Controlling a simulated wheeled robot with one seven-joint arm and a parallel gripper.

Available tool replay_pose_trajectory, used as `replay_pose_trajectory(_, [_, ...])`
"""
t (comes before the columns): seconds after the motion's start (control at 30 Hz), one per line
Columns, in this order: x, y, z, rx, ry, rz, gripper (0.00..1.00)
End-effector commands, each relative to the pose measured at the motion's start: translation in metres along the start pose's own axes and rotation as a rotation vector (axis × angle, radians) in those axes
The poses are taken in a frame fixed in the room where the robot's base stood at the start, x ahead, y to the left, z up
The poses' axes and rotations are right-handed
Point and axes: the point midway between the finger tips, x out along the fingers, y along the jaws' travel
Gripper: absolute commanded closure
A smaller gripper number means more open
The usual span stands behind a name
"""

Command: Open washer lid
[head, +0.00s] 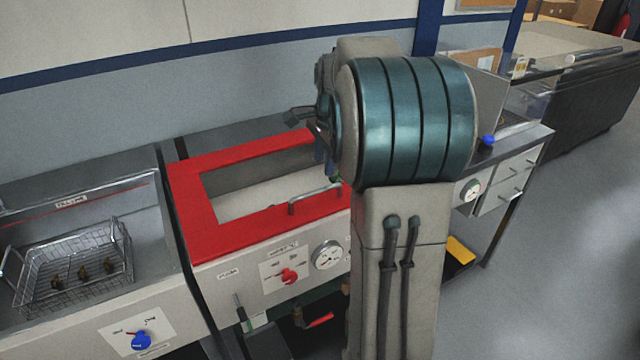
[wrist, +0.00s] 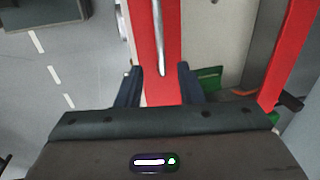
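The washer lid is a red frame (head: 195,210) around a pale window, lying flat on the grey washer cabinet (head: 235,290). Its metal bar handle (head: 315,198) stands along the front edge. In the wrist view the red lid edge (wrist: 156,85) runs up the middle, with the handle (wrist: 158,38) along it. My gripper (wrist: 159,82) is open over this edge, one dark blue finger on each side in the picture. In the head view my arm hides most of the gripper and the lid's right part.
A sink with a wire basket (head: 75,268) holding small brown parts is on the left. A red knob (head: 289,276) and a dial (head: 328,255) are on the washer front. A drawer bench (head: 510,180) stands to the right. The floor (head: 570,270) at right is clear.

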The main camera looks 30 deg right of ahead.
Motion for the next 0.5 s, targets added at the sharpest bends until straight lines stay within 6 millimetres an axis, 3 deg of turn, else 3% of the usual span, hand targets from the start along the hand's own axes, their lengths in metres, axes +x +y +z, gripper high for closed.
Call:
replay_pose_trajectory(0.2, [0.048,0.001,0.000,-0.001,-0.002,0.005,0.66])
replay_pose_trajectory(0.5, [0.083,0.000,0.000,-0.001,0.000,0.001,0.66])
